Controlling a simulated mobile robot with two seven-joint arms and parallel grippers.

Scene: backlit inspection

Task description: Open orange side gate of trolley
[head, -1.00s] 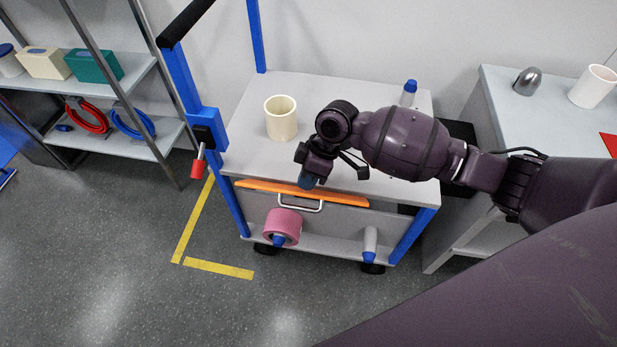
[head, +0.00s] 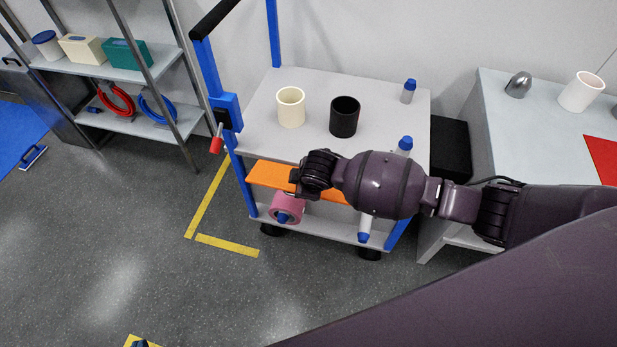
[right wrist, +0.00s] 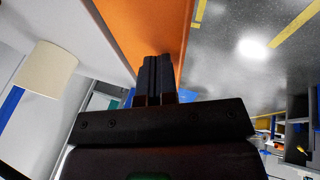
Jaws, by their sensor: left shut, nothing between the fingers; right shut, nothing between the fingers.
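The trolley (head: 262,110) has a grey top and blue posts. Its orange side gate (head: 270,175) is tipped outward at the front, its broad orange face showing from above. My right arm comes in from the right, and its wrist covers the gate's middle and hides the right gripper's fingers in the head view. In the right wrist view, my right gripper (right wrist: 157,65) is shut and empty, its fingers in front of the orange gate (right wrist: 150,22); I cannot tell whether they touch.
A pink roll (head: 287,208) lies on the lower shelf. A red-handled latch (head: 217,140) is on the left post.

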